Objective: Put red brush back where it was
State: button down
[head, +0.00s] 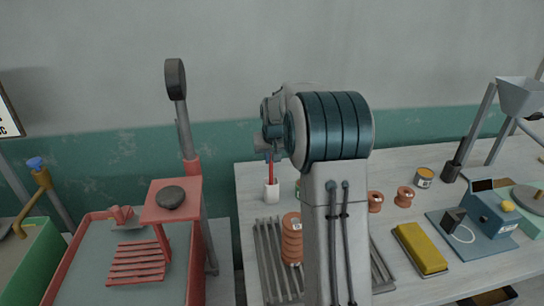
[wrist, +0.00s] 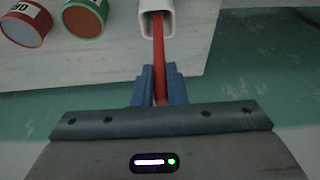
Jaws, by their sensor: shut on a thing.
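The red brush (head: 271,173) stands nearly upright, its lower end inside the mouth of a small white holder (head: 271,193) at the back left of the table. My gripper (head: 268,156) is above the holder, its blue fingers shut on the upper part of the brush. In the wrist view the red brush (wrist: 159,55) runs from between the blue fingers of my gripper (wrist: 158,88) into the open square mouth of the white holder (wrist: 155,10). How deep the brush sits is hidden by the holder walls.
A yellow block (head: 422,248) and blue device (head: 490,212) are at right. My arm hides the table's middle.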

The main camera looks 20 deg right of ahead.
jog(key=c, duration=1.5)
grip_release()
jog(key=shift+o, duration=0.2)
jog(key=b+v, duration=0.1)
jog(key=v, duration=1.1)
jog(key=s+a+f+n, duration=0.1)
jog(key=s+a+f, duration=0.2)
jog(key=s, duration=0.8)
jog(key=s+a+f+g, duration=0.1)
jog(key=s+a+f, duration=0.2)
jog(key=s, duration=0.8)
jog(key=s+a+f+n+y, duration=0.1)
jog(key=s+a+f, duration=0.2)
jog(key=s+a, duration=0.3)
jog(key=s, duration=0.4)
jog(key=shift+s+f+n, duration=0.2)
jog(key=shift+s+n, duration=0.1)
jog(key=shift+s, duration=0.1)
jog(key=shift+a, duration=0.15)
